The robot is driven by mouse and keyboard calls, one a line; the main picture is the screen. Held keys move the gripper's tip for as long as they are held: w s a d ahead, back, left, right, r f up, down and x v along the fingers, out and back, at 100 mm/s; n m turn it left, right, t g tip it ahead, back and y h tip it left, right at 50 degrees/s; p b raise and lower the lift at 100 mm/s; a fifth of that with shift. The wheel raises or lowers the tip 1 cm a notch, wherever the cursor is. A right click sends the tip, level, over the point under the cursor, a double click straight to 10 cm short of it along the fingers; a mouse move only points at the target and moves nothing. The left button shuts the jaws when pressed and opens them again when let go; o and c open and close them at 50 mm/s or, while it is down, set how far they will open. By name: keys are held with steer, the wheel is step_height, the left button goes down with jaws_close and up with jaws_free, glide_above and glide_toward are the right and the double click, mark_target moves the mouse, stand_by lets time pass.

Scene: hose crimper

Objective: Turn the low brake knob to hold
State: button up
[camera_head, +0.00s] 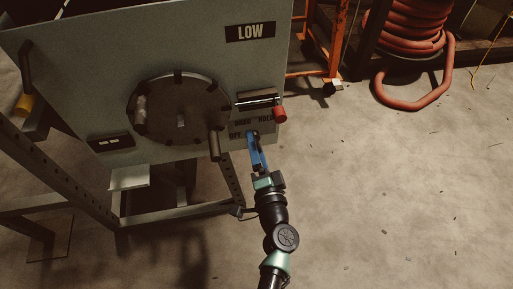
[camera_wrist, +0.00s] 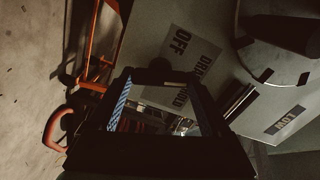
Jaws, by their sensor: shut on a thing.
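The machine's grey front panel (camera_head: 205,60) carries a LOW label (camera_head: 250,32). Near its lower right are OFF, DRAG and HOLD markings, which show larger in the wrist view (camera_wrist: 182,62). The low brake knob (camera_head: 253,133) is small and dark, by these markings, and mostly hidden by my gripper. My gripper (camera_head: 254,140) has blue fingers, reaches up to the panel from below and is shut on the knob. In the wrist view the fingers (camera_wrist: 160,75) frame a dark, dim area, and which marking the knob points to cannot be told.
A large round wheel (camera_head: 180,108) with handles is left of my gripper. A red-ended lever (camera_head: 280,115) sticks out just above right. A red hose coil (camera_head: 415,55) and an orange frame (camera_head: 325,45) stand behind right. The floor (camera_head: 400,190) at right is clear.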

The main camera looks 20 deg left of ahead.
steer(key=shift+m, duration=4.8)
steer(key=o, duration=1.2)
steer(key=shift+c, duration=0.2)
steer(key=shift+s+d, duration=0.1)
steer(key=shift+s, duration=0.05)
steer(key=p+v, duration=0.2)
steer(key=v, duration=1)
steer(key=shift+s+d+p, duration=0.2)
steer(key=shift+s+p, duration=0.05)
steer(key=shift+p, duration=0.15)
